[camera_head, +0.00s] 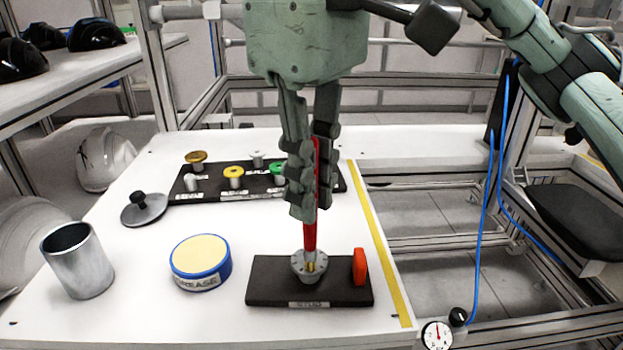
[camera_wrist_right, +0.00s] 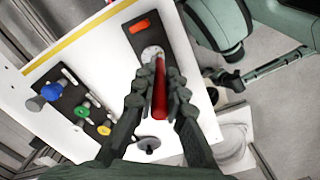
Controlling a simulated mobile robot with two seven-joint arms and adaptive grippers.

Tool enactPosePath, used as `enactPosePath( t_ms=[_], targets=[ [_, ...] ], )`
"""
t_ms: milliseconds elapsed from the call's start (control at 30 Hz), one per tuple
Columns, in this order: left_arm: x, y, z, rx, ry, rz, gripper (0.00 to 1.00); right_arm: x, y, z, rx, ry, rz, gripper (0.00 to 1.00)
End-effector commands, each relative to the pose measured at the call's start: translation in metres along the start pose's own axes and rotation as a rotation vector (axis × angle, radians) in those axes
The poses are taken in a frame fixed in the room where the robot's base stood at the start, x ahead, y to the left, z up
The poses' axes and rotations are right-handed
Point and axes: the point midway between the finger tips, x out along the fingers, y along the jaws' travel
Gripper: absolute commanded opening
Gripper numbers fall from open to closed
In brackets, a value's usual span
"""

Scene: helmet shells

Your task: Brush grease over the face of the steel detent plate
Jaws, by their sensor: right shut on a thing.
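My right gripper (camera_head: 307,200) is shut on the red handle of a brush (camera_head: 310,236), which stands nearly upright. The brush also shows in the right wrist view (camera_wrist_right: 159,98), between the fingers of the right gripper (camera_wrist_right: 160,82). Its lower end is at the round steel detent plate (camera_head: 300,266), with a small yellowish tip in front of the plate's middle. I cannot tell whether it touches. The plate sits on a black base (camera_head: 272,291) and shows partly behind the brush in the wrist view (camera_wrist_right: 151,53). A blue grease tin (camera_head: 200,272) with a pale yellow top stands to the left. My left gripper is not in view.
An orange block (camera_head: 359,267) stands on the base's right end. A black rack (camera_head: 212,190) with several coloured knobs lies behind. A steel cylinder (camera_head: 77,260) and a dark knobbed disc (camera_head: 144,208) are at left. A yellow strip (camera_head: 381,243) runs along the table's right edge.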

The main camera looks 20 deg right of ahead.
Motion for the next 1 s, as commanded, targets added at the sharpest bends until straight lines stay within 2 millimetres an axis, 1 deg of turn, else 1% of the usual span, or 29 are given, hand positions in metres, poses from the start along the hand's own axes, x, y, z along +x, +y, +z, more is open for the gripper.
enactPosePath(
  t_ms=[167,700,1000],
  targets=[
    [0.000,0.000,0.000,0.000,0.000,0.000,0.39,0.001,0.001,0.000,0.001,0.000,0.000,0.00],
    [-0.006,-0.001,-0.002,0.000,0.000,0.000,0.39,0.000,0.011,0.005,0.001,0.000,0.000,0.00],
    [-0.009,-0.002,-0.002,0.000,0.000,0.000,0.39,0.001,0.017,0.004,0.001,-0.001,-0.001,0.00]
  ],
)
